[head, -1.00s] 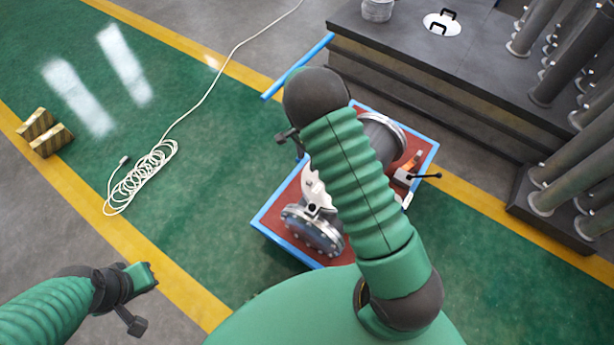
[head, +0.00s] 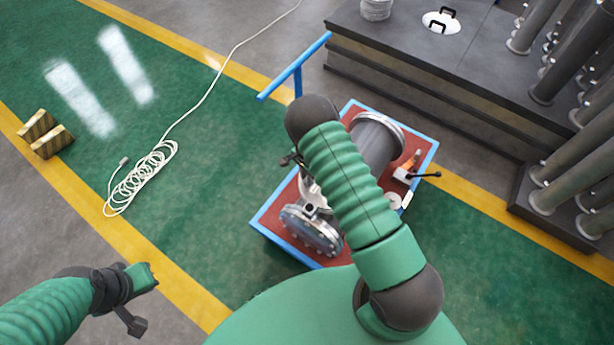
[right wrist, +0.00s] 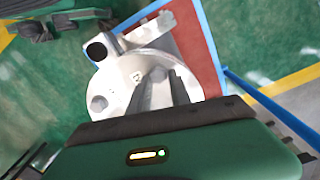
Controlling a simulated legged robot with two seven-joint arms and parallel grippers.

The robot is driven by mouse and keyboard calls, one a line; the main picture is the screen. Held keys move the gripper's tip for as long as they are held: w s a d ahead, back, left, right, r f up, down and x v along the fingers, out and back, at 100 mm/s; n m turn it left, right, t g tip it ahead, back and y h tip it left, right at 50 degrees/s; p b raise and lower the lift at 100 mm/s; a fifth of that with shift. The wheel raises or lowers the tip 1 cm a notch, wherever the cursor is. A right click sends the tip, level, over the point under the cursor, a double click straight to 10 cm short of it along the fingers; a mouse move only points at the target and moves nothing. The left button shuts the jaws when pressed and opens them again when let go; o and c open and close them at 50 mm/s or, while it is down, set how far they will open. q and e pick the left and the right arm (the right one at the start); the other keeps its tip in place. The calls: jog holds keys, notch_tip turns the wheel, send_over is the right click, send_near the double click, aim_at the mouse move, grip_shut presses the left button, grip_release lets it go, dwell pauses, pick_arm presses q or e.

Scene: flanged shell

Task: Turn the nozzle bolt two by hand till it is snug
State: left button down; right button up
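The flanged shell (head: 374,150) is a grey cylinder with shiny flanges, lying on a red-topped cart. A round bolted flange (head: 312,232) is at its near end. My right arm crosses over it and hides its middle and my right gripper's fingers. In the right wrist view, my right gripper (right wrist: 164,78) has its fingers over a pale round flange (right wrist: 122,82). A hex bolt head (right wrist: 157,73) shows at the fingertips; I cannot tell whether they grip it. Another bolt head (right wrist: 97,103) is to the left. My left gripper (head: 146,276) is at lower left, away from the cart.
The cart has a blue rim (head: 270,232) and a blue handle (head: 296,68). A dark platform with pipes (head: 440,60) stands behind at right. A white coiled cable (head: 142,178) and striped wedges (head: 45,133) lie on the floor at left.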

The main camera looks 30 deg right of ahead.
jog(key=shift+d, duration=0.3)
grip_shut()
jog(key=shift+a, duration=0.2)
jog(key=shift+m, duration=0.3)
jog(key=m+b, duration=0.1)
jog(key=m, duration=0.3)
jog(key=shift+r+m, duration=0.1)
jog(key=shift+m, duration=2)
jog(key=shift+o, duration=1.9)
grip_release()
jog(key=shift+o, duration=0.7)
jog(key=shift+s+a, duration=0.1)
jog(key=shift+s, duration=0.05)
